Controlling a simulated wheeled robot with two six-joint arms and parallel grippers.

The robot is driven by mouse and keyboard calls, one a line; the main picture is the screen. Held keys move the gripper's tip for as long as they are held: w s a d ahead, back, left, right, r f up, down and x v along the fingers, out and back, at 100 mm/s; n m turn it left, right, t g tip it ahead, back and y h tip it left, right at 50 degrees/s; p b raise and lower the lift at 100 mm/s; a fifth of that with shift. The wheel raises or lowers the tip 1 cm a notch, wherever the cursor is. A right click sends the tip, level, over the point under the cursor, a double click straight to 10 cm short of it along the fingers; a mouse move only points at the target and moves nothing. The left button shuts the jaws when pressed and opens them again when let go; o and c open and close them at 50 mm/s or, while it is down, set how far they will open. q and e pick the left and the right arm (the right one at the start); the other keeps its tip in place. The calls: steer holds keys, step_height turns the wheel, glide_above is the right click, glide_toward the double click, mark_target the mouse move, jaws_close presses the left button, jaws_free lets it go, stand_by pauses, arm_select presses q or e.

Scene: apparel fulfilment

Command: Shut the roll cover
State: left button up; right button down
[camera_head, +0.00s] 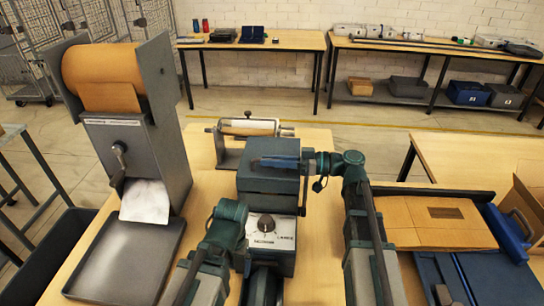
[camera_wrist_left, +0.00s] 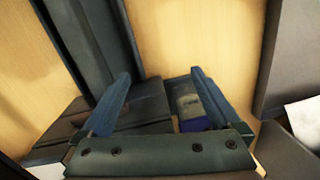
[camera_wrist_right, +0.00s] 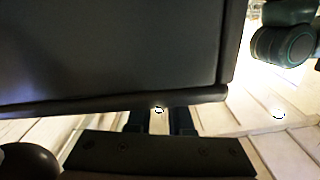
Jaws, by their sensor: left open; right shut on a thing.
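A grey label machine (camera_head: 268,222) with a round dial stands in the middle of the table. Its dark roll cover (camera_head: 268,183) sits over the upper part; I cannot tell whether it is fully down. In the right wrist view the roll cover (camera_wrist_right: 110,50) is a broad dark panel. My right gripper (camera_head: 292,163) is at the cover's far upper edge. In the right wrist view its fingers (camera_wrist_right: 160,112) are shut at the panel's rim. My left gripper (camera_wrist_left: 160,75) is open, its blue fingers apart. In the head view my left wrist is beside the machine's left side.
A tall paper dispenser (camera_head: 135,130) with a brown roll stands left, with a grey tray (camera_head: 125,262) before it. A roller on a stand (camera_head: 247,127) is behind the machine. Cardboard (camera_head: 440,220) and a blue item (camera_head: 508,232) lie right. Some bare wood shows left of the machine.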

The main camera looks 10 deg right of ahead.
arm_select(q)
steer(key=shift+f+b, duration=0.45)
steer(key=shift+f, duration=0.25)
arm_select(e)
steer(key=shift+s+f+n, duration=0.4)
steer(key=shift+f, duration=0.3)
steer(key=shift+a+f, duration=0.1)
steer(key=c, duration=0.8)
jaws_free()
steer(key=shift+s, duration=0.1)
steer(key=shift+c, duration=0.2)
steer(key=shift+d, duration=0.25)
steer(key=s+d, duration=0.2)
steer(key=d, duration=1.1)
steer(key=shift+s, duration=0.3)
